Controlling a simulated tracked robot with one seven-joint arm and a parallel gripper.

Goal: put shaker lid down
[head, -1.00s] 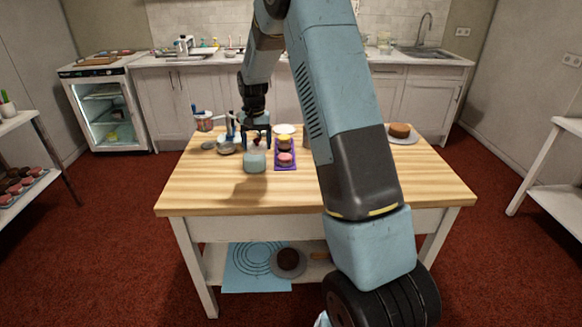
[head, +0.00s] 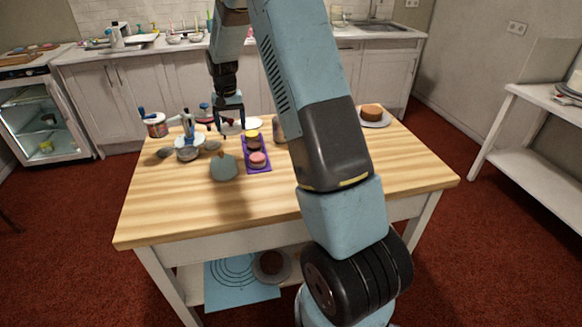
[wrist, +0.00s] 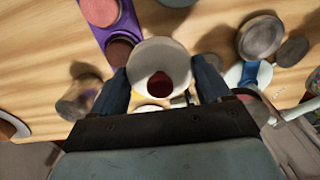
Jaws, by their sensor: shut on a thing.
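My gripper (head: 230,132) is over the back part of the wooden table, left of the purple tray. In the wrist view, my gripper (wrist: 161,88) is shut on a pale round piece, which I take to be the shaker lid (wrist: 148,52).
The purple tray (head: 269,167) holds small cakes. A blue-grey domed item (head: 223,168) stands in front of my gripper. Small pans (head: 188,155) and a tub (head: 155,125) crowd the back left. A cake (head: 371,111) stands at the back right. The table's front (head: 190,215) is clear.

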